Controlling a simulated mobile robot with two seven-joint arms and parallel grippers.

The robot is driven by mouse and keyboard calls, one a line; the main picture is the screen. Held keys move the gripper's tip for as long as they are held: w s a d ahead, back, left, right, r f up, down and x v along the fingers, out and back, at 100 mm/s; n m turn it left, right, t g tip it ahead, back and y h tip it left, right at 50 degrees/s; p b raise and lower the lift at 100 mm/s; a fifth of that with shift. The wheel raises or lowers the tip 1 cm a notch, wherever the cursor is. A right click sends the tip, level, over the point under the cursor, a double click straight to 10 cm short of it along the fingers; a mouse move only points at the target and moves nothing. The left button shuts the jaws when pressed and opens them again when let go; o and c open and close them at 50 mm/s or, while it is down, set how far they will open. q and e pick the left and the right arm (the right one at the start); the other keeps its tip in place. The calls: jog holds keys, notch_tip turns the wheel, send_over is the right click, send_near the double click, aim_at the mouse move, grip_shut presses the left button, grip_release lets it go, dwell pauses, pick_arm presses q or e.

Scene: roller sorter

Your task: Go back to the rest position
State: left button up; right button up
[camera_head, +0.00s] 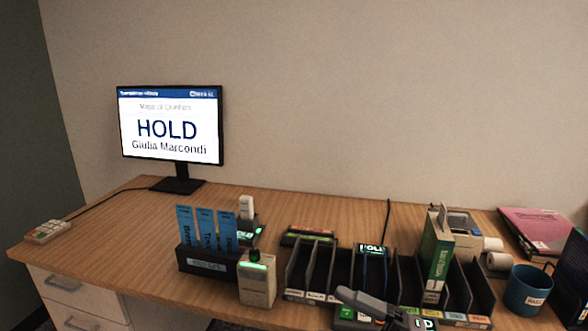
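Neither of my grippers shows in the head view, and no part of my arms can be made out for sure. The wooden desk (130,235) fills the lower part of the view. A monitor (170,125) at the back left reads HOLD and Giulia Marcondi. A dark slotted sorter (310,270) stands at the front right, and a green book (437,255) stands upright toward its right end. A dark grey handheld device (368,305) lies tilted at the front edge of the view, partly cut off.
A black holder (207,266) with several blue slips stands left of a beige device (257,285) with a green light. A keypad (47,232) lies at the far left. A blue cup (528,290) and pink folder (537,228) are at right. The desk's left middle is clear.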

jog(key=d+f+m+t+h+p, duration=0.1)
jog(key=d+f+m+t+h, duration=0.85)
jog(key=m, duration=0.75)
pick_arm(q)
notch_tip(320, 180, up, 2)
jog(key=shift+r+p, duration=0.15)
jog(key=shift+p, duration=0.4)
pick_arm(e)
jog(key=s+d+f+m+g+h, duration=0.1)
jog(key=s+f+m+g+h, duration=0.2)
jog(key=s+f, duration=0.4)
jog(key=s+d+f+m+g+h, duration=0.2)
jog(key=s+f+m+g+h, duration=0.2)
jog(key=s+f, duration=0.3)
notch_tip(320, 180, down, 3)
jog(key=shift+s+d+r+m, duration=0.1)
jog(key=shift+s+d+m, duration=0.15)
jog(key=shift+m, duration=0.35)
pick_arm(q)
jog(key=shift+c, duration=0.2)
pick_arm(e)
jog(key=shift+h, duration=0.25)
